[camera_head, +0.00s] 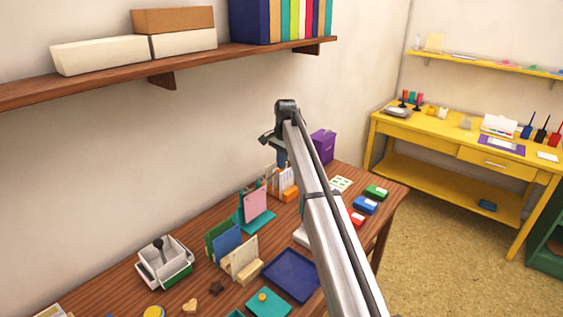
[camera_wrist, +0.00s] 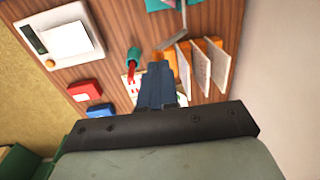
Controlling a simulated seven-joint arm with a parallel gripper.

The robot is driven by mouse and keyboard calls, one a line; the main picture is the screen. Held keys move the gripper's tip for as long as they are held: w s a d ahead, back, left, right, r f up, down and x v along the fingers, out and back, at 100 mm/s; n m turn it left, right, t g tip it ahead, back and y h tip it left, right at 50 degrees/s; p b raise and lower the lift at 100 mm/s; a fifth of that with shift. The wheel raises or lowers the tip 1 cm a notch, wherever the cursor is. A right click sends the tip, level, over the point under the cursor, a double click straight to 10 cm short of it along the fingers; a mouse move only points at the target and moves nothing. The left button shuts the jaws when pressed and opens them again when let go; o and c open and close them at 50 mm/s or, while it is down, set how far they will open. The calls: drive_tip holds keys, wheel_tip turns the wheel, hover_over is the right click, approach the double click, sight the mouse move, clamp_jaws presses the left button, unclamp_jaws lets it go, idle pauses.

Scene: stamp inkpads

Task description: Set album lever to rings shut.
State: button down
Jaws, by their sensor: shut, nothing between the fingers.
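My gripper (camera_head: 282,160) is over the far part of the wooden desk, by an orange stand (camera_head: 289,195) holding upright white cards. In the wrist view its blue fingers (camera_wrist: 157,68) are together and empty. The orange stand with its white cards (camera_wrist: 196,68) is just right of the fingertips there. A red and teal upright piece (camera_wrist: 133,62) is just left of them. I cannot tell for certain which thing is the album, and I cannot make out its lever or rings. A patterned white sheet is partly hidden behind the fingers.
Red (camera_head: 356,218), blue (camera_head: 365,205) and green (camera_head: 376,192) inkpads lie near the desk's right edge. A white device with an orange knob (camera_wrist: 66,38) lies at upper left in the wrist view. A purple box (camera_head: 322,145) stands at the desk's far end.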

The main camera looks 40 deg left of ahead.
drive_tip(key=shift+d+f+y, duration=0.2)
drive_tip(key=shift+d+y, duration=0.15)
drive_tip(key=shift+y, duration=0.05)
drive_tip(key=shift+d, duration=0.1)
drive_tip(key=d+f+y, duration=0.4)
drive_tip(key=f+y, duration=0.4)
drive_tip(key=y, duration=0.3)
drive_tip(key=shift+f, duration=0.25)
idle(0.3)
drive_tip(key=shift+a+r, duration=0.4)
drive_tip(key=shift+a, duration=0.2)
